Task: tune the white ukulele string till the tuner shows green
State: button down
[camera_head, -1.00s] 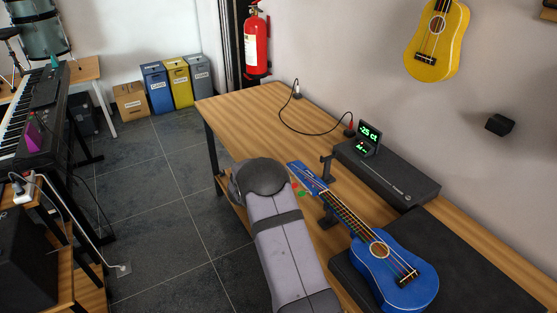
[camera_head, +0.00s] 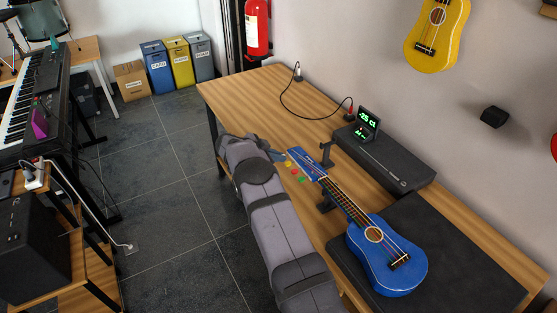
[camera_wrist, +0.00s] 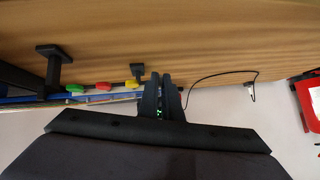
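The blue ukulele (camera_head: 385,262) lies face up with its neck toward the upper left. Colored pegs, yellow, red and green (camera_head: 300,179), line the near side of its headstock; the wrist view shows red, green and yellow (camera_wrist: 131,85) ones. No white peg is visible. The tuner (camera_head: 368,121) reads about -25 ct in green digits, with a smaller green line below. My gripper (camera_wrist: 160,78) is at the headstock's tip end, just past the yellow peg. Its dark fingers are close together with a narrow gap; whether they grip a peg is hidden.
The tuner stands on a black box (camera_head: 385,158) behind the neck. A black stand (camera_head: 326,155) is by the headstock. A cable (camera_head: 310,117) crosses the far table. The wooden table (camera_head: 250,92) is bare at its far left.

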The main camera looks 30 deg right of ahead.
jog(key=shift+w+r+n+g+b, duration=0.1)
jog(key=shift+n+g+b, duration=0.2)
jog(key=shift+g+b, duration=0.35)
jog(key=c, duration=1.9)
grip_release()
jog(key=shift+c, duration=0.2)
jog(key=b+v, duration=0.2)
jog(key=v, duration=0.5)
jog(key=shift+a, duration=0.15)
